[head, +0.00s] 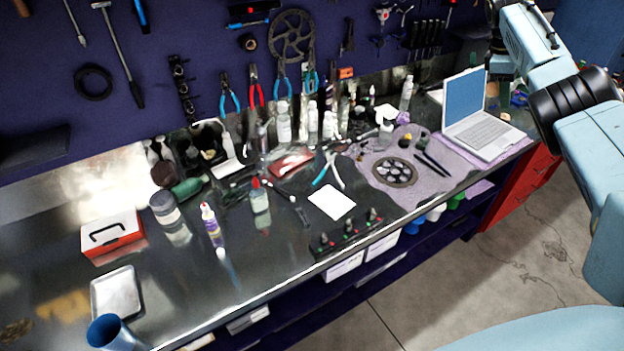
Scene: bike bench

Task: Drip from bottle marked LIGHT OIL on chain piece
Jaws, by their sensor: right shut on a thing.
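My right gripper (498,70) is at the top right, behind the laptop, partly hidden by my arm. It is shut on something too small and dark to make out. My left gripper is out of view. Candidate bottles stand on the bench: a clear bottle with a red cap (260,199), a white and purple bottle with a yellowish tip (211,226), and several pale bottles (284,124) along the back. No label is readable, so I cannot tell which is LIGHT OIL. I cannot clearly identify the chain piece; a dark narrow item (300,212) lies left of the white square (332,202).
An open laptop (487,130) and a lilac cloth (373,158) with a chainring (394,172) are at the right. Pliers (329,168) lie mid-bench. A red box (112,236), metal tray (115,294) and blue cup (107,331) are at the left. Tools hang behind.

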